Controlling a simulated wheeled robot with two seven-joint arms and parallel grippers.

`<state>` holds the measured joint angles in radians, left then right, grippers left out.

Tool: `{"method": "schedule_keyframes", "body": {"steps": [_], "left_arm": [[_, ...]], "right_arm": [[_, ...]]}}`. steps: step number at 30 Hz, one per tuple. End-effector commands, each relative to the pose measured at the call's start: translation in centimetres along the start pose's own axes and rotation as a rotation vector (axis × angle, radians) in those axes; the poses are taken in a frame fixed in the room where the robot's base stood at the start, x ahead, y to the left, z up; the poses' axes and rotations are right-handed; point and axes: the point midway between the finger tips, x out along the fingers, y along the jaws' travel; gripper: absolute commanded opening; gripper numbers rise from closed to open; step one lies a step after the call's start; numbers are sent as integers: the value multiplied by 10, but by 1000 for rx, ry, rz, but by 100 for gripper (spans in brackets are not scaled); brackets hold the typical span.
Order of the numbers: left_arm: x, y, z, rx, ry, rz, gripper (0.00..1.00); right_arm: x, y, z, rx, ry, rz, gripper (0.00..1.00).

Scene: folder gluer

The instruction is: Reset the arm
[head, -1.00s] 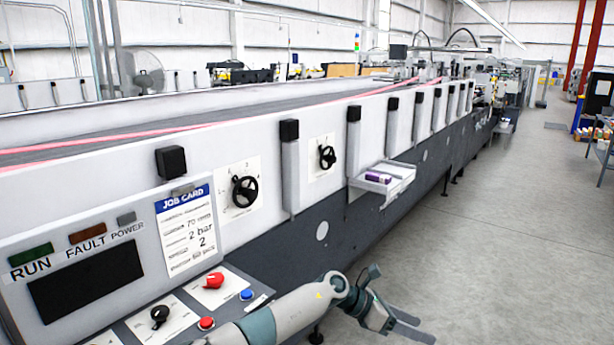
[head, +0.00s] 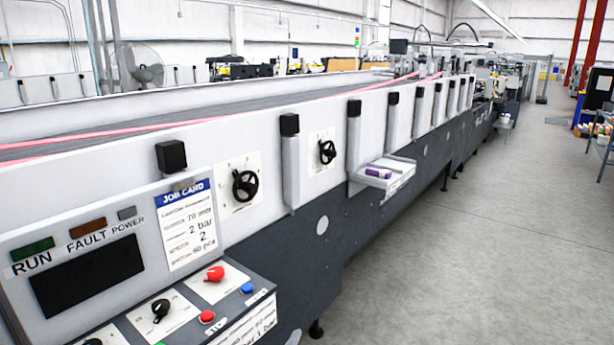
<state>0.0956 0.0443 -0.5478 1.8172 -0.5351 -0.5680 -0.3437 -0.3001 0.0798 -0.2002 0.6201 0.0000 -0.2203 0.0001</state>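Neither of my grippers nor my arms shows in the head view now. The control panel of the folder gluer (head: 150,100) stands at the lower left, with a dark screen (head: 88,275) and lamps marked RUN, FAULT and POWER. Below it are a red knob (head: 215,273), a black knob (head: 160,310), a red button (head: 207,316) and a blue button (head: 247,288). A job card (head: 187,225) is fixed to the panel's right.
Two black handwheels, the nearer (head: 245,185) and the farther (head: 327,152), sit on the machine's side. A white tray (head: 397,184) with a purple item (head: 378,173) juts out. The grey floor (head: 470,260) at right is clear. A shelf rack (head: 603,150) stands far right.

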Motion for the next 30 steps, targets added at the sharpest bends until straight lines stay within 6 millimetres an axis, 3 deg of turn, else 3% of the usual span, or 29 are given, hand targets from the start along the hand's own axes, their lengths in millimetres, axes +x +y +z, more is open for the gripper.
{"method": "schedule_keyframes", "body": {"steps": [1, 6, 12, 18, 24, 30], "left_arm": [[-20, 7, 27, -80, -76, 30, 53], [-90, 32, 105, -322, -324, 130, 53], [-194, 62, 170, -567, -602, 245, 53], [-276, 80, 198, -716, -794, 327, 53], [-331, 88, 207, -795, -913, 378, 53], [-373, 91, 211, -846, -1001, 416, 53]], "right_arm": [[0, 0, 0, 0, 0, 0, 31], [0, 0, 0, 0, 0, 0, 31], [0, 0, 0, 0, 0, 0, 31], [0, 0, 0, 0, 0, 0, 31], [0, 0, 0, 0, 0, 0, 31], [0, 0, 0, 0, 0, 0, 31]]}}
